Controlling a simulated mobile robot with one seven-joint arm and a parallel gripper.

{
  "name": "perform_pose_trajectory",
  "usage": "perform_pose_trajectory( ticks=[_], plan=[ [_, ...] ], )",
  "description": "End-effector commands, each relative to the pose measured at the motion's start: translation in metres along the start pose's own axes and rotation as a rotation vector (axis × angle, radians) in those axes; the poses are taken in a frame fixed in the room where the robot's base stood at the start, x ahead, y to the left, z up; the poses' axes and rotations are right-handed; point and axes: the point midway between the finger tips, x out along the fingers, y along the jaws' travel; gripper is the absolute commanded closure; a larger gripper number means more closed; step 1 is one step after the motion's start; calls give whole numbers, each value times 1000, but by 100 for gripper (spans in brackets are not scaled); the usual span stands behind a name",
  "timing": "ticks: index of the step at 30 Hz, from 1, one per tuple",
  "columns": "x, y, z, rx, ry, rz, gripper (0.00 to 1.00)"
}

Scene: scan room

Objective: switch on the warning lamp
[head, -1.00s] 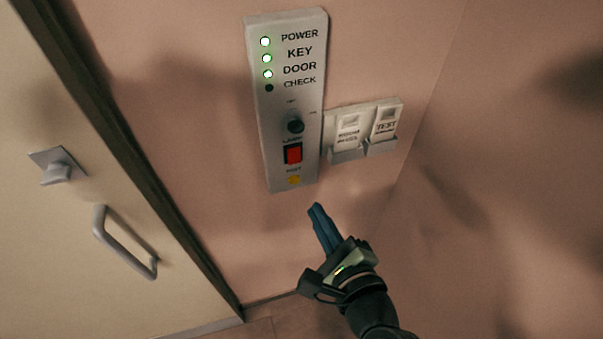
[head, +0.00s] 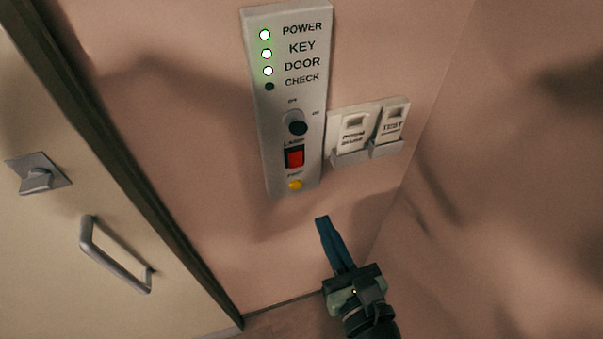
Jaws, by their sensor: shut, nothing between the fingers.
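A narrow white control panel (head: 262,135) is on the pink wall in the head view. Its red rocker switch (head: 295,157), under the word LAMP, sits low on the panel. I cannot tell which way the rocker is tipped. A dark round key switch or knob (head: 297,123) is above it and a yellow button (head: 295,185) is below it. The POWER, KEY and DOOR lights glow green-white; the CHECK light (head: 269,86) is dark. My gripper (head: 322,218) is shut and empty, its blue fingers pointing up, below and slightly right of the panel, apart from the switch.
A holder (head: 352,158) with two white tags, one marked TEST (head: 391,124), is fixed right of the panel. A cream door with a latch (head: 38,178) and a bar handle (head: 112,262) is at left. The wall below the panel is clear.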

Motion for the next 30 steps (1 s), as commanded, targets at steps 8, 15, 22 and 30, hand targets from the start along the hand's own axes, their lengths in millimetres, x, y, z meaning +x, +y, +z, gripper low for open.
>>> perform_pose_trajectory(
  ticks=[8, 15, 22, 30],
  plan=[
    [56, 1, 4, -1, -2, 4, 100],
    [103, 1, 3, -2, -1, 2, 100],
    [126, 1, 1, -1, 0, 1, 100],
    [131, 0, 0, -2, 0, 1, 100]
  ],
)
